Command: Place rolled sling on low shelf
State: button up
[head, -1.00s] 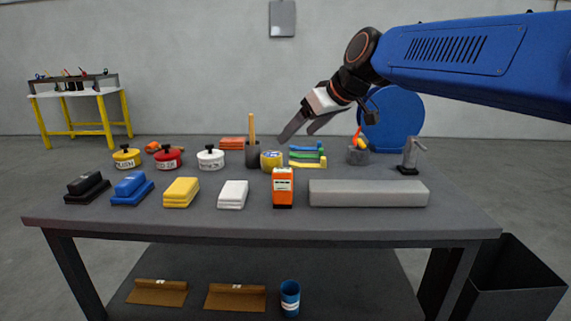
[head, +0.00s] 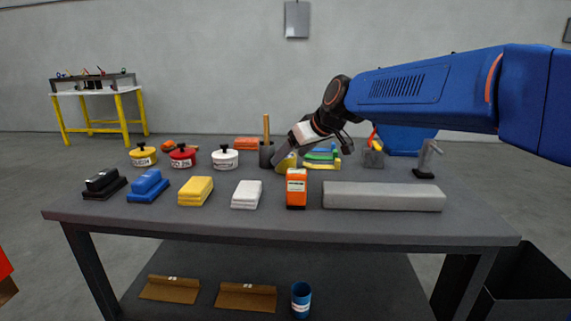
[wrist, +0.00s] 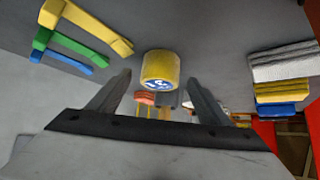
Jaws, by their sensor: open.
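The rolled sling looks to be the yellow roll (head: 285,167) with a blue and white label, standing on the table top behind the orange device. In the wrist view the roll (wrist: 160,66) is upright, ahead of and between my fingertips. My gripper (head: 281,159) is open and empty, low over the table beside the roll and partly hiding it in the head view. The two fingers of my gripper (wrist: 158,78) are spread wide in the wrist view; I cannot tell whether they touch the roll. The low shelf (head: 370,285) lies under the table top.
On the shelf are two brown folded pieces (head: 246,297) and a blue cup (head: 301,299). A black bin (head: 530,290) stands right.

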aim_at(286, 159)
jog(key=x, duration=0.4)
jog(key=shift+r, duration=0.1)
jog(key=c, duration=1.4)
jog(key=shift+r, duration=0.1)
